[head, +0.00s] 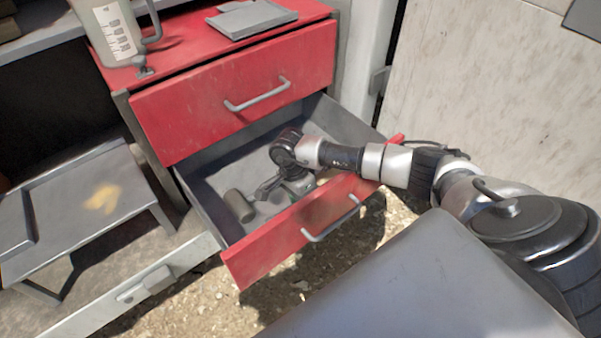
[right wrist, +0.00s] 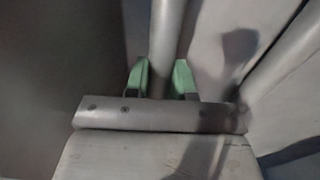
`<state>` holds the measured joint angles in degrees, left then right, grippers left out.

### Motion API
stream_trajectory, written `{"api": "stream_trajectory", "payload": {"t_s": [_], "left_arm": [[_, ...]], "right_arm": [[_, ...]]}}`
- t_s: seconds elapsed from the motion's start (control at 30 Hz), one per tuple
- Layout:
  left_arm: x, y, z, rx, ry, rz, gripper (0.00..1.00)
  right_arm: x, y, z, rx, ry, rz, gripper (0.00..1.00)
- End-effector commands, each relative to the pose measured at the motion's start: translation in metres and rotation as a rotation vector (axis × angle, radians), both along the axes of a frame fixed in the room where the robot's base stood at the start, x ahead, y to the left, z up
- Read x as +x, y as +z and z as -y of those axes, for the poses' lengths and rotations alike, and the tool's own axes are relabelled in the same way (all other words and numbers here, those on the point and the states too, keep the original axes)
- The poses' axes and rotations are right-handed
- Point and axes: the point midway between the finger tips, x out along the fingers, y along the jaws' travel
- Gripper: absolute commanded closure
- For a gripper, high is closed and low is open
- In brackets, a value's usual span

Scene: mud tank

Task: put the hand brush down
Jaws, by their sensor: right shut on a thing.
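My right arm reaches in from the right over the open lower red drawer (head: 262,262). My right gripper (head: 272,188) is low inside that drawer. In the right wrist view, its two green fingertips (right wrist: 160,78) are shut on a grey round handle (right wrist: 165,30), which I take to be the hand brush. The handle runs away from the gripper, and the brush's head and bristles cannot be made out. In the head view the arm and gripper hide most of the held thing. I cannot tell whether it touches the drawer floor. My left gripper is not in view.
A grey-brown cylinder (head: 239,205) lies in the drawer, left of the gripper. The upper red drawer (head: 240,95) is closed. A jug (head: 110,30) and a grey tray (head: 250,18) stand on top. A metal step (head: 85,215) is at the left.

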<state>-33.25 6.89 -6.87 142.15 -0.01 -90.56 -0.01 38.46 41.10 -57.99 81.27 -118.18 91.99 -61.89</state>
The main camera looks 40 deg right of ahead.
Motion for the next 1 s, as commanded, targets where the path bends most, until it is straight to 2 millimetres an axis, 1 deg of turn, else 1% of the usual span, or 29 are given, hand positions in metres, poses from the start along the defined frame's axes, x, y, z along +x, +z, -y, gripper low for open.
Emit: {"api": "stream_trajectory", "payload": {"t_s": [0.07, 0.1, 0.27, 0.53, 0.6, 0.67, 0.77, 0.9, 1.0], "left_arm": [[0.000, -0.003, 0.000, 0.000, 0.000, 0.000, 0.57], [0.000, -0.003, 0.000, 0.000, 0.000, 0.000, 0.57], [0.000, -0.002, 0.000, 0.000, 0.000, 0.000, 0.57], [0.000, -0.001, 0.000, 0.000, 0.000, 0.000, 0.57], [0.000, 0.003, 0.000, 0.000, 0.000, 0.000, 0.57], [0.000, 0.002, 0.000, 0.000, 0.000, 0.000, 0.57], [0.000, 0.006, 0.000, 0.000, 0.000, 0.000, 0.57], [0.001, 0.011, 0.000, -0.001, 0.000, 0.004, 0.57], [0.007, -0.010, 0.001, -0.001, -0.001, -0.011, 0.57]], "right_arm": [[0.000, -0.003, 0.000, -0.001, 0.000, 0.000, 1.00], [0.000, -0.003, 0.000, 0.000, 0.000, 0.000, 0.74], [0.000, -0.002, 0.000, 0.000, 0.000, 0.000, 0.51], [0.000, -0.001, 0.000, 0.000, 0.000, 0.000, 0.51], [0.000, 0.003, 0.000, 0.000, 0.000, 0.000, 0.51], [0.002, 0.009, 0.000, 0.000, 0.000, 0.002, 0.51], [0.007, 0.026, 0.000, -0.001, 0.000, 0.005, 0.51], [0.015, 0.056, -0.001, 0.000, 0.001, 0.004, 0.51], [0.021, 0.077, -0.001, -0.002, 0.001, 0.004, 0.51]]}}
